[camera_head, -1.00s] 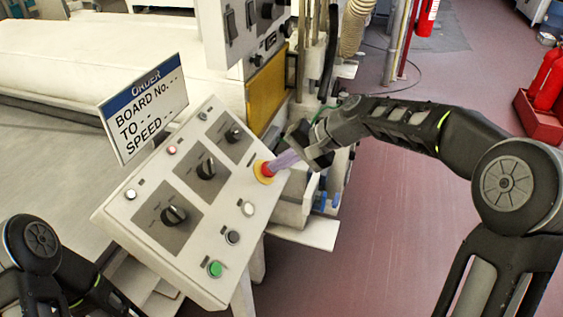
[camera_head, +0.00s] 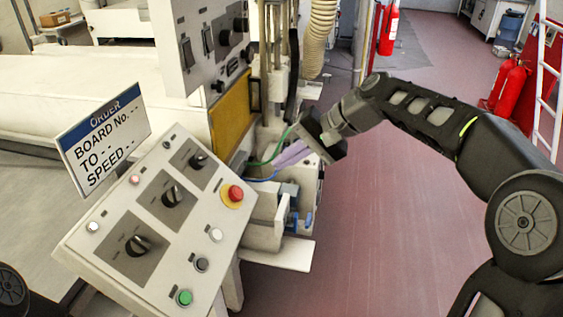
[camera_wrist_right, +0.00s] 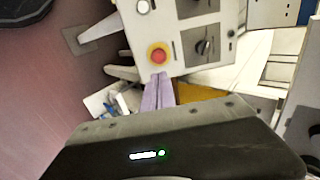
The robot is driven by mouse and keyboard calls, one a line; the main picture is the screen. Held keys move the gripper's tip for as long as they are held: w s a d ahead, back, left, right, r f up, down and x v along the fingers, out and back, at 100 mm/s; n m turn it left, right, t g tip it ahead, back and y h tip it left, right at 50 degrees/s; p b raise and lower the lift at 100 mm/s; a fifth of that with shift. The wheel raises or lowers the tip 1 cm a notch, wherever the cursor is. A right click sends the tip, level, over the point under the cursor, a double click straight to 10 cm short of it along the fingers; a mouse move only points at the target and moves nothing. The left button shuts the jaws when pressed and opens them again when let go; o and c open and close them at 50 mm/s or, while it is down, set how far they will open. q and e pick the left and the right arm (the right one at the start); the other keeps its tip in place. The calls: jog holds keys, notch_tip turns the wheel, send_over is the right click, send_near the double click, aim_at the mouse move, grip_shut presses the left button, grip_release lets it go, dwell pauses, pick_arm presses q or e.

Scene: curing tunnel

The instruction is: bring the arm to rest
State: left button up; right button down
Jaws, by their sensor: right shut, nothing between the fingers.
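My right gripper (camera_head: 291,154) has pale purple fingers and is shut and empty. In the head view it hangs just right of the tilted control panel (camera_head: 118,262), apart from the red emergency button (camera_head: 231,194) on its yellow ring. In the right wrist view the shut fingers (camera_wrist_right: 158,92) point toward that button (camera_wrist_right: 158,54), and I see nothing between them. My right arm reaches in from the right side of the head view. Of my left arm only a dark joint shows at the lower left edge; the left gripper is out of view.
The panel also carries black rotary knobs (camera_head: 138,245), a green button (camera_head: 184,297) and an order sign (camera_head: 104,138). Machine parts with cables and a yellow plate (camera_head: 231,117) stand behind. Red floor (camera_head: 390,240) is open at right; red extinguishers (camera_head: 508,84) stand farther back.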

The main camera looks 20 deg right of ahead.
dwell(0.4)
jog(key=w+d+f+t+h, duration=0.25)
jog(key=w+f, duration=0.25)
jog(key=f, duration=0.5)
jog(key=s+a+f+n+g+h, duration=0.1)
jog(key=s+a+f, duration=0.1)
jog(key=f, duration=0.8)
jog(key=s+a+f+h, duration=0.1)
jog(key=s+a+f, duration=0.1)
jog(key=f, duration=0.7)
jog(key=s+a+f+n+g, duration=0.1)
jog(key=s+a+f, duration=0.3)
jog(key=s, duration=0.5)
jog(key=s+a+f+n+g, duration=0.1)
jog(key=s+a+f+g, duration=0.2)
jog(key=s+f, duration=0.6)
jog(key=s+a+f+n+g+y, duration=0.1)
jog(key=s+a+f, duration=0.3)
jog(key=s, duration=0.7)
notch_tip(320, 180, down, 2)
jog(key=shift+a+f+n+g, duration=0.25)
jog(key=shift+a+n+g, duration=0.05)
jog(key=shift+a+g, duration=0.15)
